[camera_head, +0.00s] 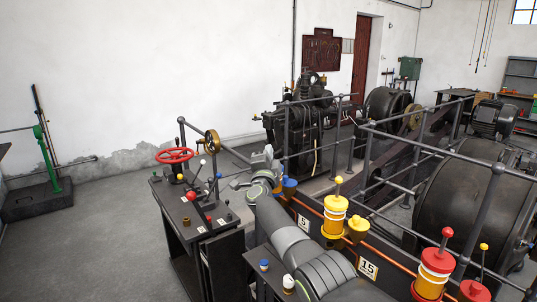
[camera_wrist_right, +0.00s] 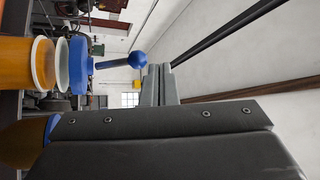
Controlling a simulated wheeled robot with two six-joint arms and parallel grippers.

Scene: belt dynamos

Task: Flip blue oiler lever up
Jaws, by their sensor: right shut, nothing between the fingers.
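The blue oiler (camera_head: 289,187) is partly hidden behind my right arm in the head view. In the right wrist view it lies sideways: amber glass (camera_wrist_right: 42,64), a pale ring and a blue cap (camera_wrist_right: 78,65). Its blue lever (camera_wrist_right: 110,64) with a ball end (camera_wrist_right: 138,59) sticks out from the cap, roughly in line with the oiler's body, so it looks upright. My right gripper (camera_wrist_right: 160,70) is shut and empty, its fingertips close beside the ball; I cannot tell whether they touch. In the head view the right gripper (camera_head: 266,156) is above the blue oiler. My left gripper is not in view.
A yellow oiler (camera_head: 335,216) and a red oiler (camera_head: 433,272) stand along the same dark base, levers up. A control desk (camera_head: 192,215) with a red handwheel (camera_head: 175,155) is left of my arm. Grey railings (camera_head: 405,143) stand behind.

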